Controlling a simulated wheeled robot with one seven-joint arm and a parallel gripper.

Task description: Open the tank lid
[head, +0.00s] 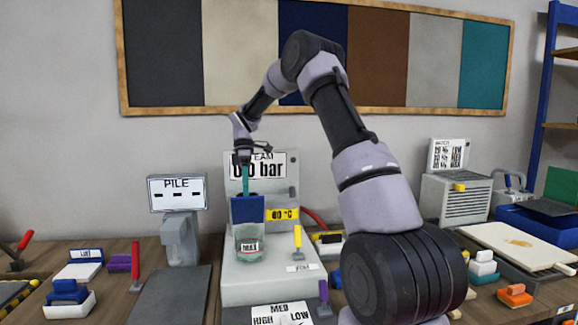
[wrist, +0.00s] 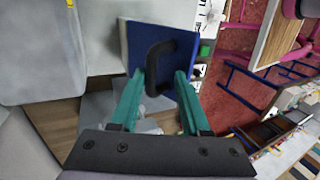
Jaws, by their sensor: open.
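The tank (head: 250,244) is a clear container with a "MAX" label on the front of the grey steam machine. Its blue lid (head: 249,209) shows above it as a raised, upright-looking panel. In the wrist view the lid (wrist: 135,45) has a black loop handle (wrist: 152,68). My gripper (head: 245,186) is at the lid's top edge in the head view. In the wrist view its teal fingers (wrist: 160,78) are open, apart on either side of the lower part of the handle. I cannot tell whether they touch it.
The steam machine (head: 285,195) has a pressure sign, a temperature label and a yellow lever (head: 297,240). A sign on a grey stand (head: 180,235) is at left. Tools and a grey device (head: 455,200) crowd the right side.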

